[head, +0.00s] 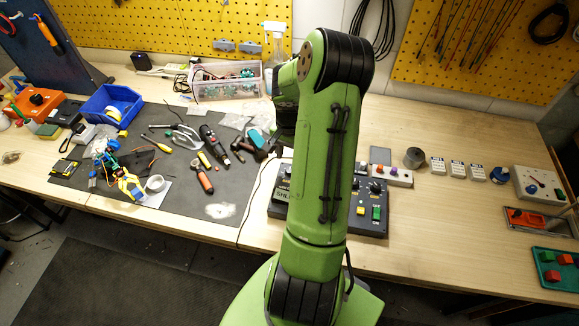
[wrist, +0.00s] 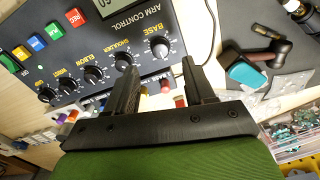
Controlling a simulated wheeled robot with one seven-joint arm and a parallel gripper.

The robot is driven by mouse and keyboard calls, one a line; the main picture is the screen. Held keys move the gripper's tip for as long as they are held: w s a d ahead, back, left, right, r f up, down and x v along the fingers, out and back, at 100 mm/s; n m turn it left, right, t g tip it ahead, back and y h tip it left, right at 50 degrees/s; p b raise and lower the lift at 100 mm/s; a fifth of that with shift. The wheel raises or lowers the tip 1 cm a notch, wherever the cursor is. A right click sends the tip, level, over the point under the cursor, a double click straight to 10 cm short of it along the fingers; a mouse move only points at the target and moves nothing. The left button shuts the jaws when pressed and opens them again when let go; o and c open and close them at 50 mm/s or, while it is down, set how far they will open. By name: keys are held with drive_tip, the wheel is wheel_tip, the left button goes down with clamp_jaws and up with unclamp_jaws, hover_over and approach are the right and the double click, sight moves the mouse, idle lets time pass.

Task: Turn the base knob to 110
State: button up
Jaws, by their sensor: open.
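The arm control panel (wrist: 90,45) is a dark box with a row of labelled black knobs and coloured buttons. In the head view the panel (head: 375,222) sits on the bench, partly hidden behind my arm. The base knob (wrist: 160,47) is the largest, at the right end of the row in the wrist view, with a pale mark on it. My gripper (wrist: 157,75) is open, and the base knob shows in the gap beyond its two black fingers. I see no contact with the knob. The knob's exact reading is too small to tell. The shoulder knob (wrist: 123,60) is beside the left finger.
A grey mat (head: 150,215) with pliers, a screwdriver and other tools lies left of the panel. A small box with coloured knobs (head: 398,178) is behind the panel. White labelled blocks (head: 457,168) stand to the right.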

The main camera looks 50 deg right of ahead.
sight(289, 170)
wheel_tip(289, 170, down, 6)
drive_tip(key=shift+f, duration=0.2)
drive_tip(key=shift+a, duration=0.1)
clamp_jaws()
drive_tip(key=shift+m, duration=0.4)
drive_tip(key=shift+m+b, duration=0.6)
drive_tip(key=shift+m, duration=0.3)
drive_tip(key=shift+m+b, duration=0.5)
drive_tip(key=shift+m, duration=1.1)
drive_tip(key=shift+w, duration=0.1)
unclamp_jaws()
